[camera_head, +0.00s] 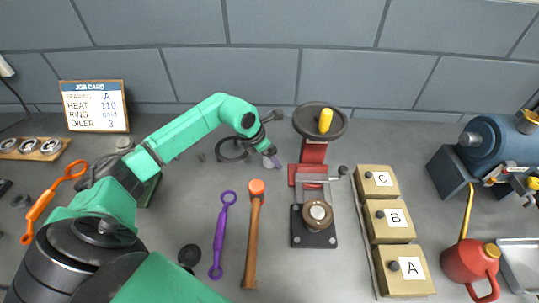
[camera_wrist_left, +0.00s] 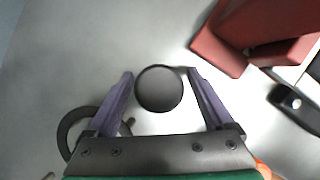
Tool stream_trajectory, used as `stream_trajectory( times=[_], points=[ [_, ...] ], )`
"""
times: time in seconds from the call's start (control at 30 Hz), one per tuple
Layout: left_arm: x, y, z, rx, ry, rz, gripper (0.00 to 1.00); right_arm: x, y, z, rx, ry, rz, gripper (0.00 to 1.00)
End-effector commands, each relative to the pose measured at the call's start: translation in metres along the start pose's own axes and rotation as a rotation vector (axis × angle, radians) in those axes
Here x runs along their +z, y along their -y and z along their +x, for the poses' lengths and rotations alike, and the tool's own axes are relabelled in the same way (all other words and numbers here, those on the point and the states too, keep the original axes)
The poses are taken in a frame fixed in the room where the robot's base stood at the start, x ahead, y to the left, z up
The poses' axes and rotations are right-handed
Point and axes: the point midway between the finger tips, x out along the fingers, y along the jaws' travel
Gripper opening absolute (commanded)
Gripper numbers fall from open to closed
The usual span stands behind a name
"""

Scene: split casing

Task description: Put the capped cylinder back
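The capped cylinder (camera_wrist_left: 159,88) shows in the left wrist view as a dark round cap seen from above, between the fingers of my left gripper (camera_wrist_left: 160,75). A narrow gap shows on each side of the cap, so the fingers look open around it. In the head view my left gripper (camera_head: 272,158) points down at the bench, left of the red hand-wheel stand. There the cylinder (camera_head: 267,162) is mostly hidden by the fingers. My right gripper is not in view.
The red stand (camera_head: 313,155) with its black wheel is close on the right. A dark ring (camera_wrist_left: 78,132) lies beside the gripper. A hammer (camera_head: 254,230) and purple wrench (camera_head: 219,240) lie in front. Boxes A, B and C (camera_head: 400,270) stand to the right.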

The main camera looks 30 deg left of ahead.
Motion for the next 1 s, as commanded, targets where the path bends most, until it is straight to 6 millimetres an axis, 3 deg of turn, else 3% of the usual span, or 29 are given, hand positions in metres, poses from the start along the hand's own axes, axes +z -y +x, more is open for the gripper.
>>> stream_trajectory(
  times=[0.27,0.6,0.7,1.0],
  points=[
    [0.002,-0.001,-0.013,0.002,0.004,0.0,0.86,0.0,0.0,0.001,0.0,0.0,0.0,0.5],
    [0.001,-0.001,-0.1,0.004,0.003,0.001,0.86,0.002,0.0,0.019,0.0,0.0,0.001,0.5],
    [0.001,-0.001,-0.115,0.002,0.002,0.001,0.86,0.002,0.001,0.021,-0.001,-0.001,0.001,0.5],
    [0.001,0.0,-0.123,-0.001,0.0,0.0,0.86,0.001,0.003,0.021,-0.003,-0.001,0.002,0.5]
  ],
)
